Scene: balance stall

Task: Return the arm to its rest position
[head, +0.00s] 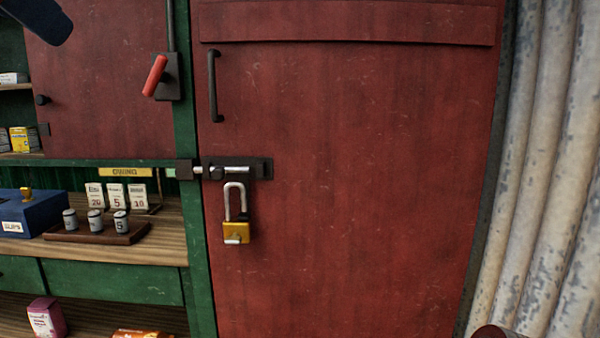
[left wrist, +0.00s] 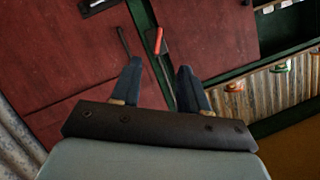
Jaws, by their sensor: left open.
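My left gripper (head: 40,18) shows in the head view only as a dark blue piece at the top left corner, in front of the red panel. In the left wrist view the left gripper (left wrist: 159,68) has its two dark blue fingers spread apart, with nothing between them. The red lever handle and the red doors appear beyond the fingertips there, and the fingers look clear of them. My right gripper is not seen in either view.
A red door (head: 350,190) has a dark pull handle (head: 214,88), a bolt (head: 238,168) and a brass padlock (head: 236,232) below it. A red lever (head: 155,76) sits left. The shelf holds a blue box (head: 45,212) and a weight tray (head: 90,236). Corrugated metal (head: 545,170) stands right.

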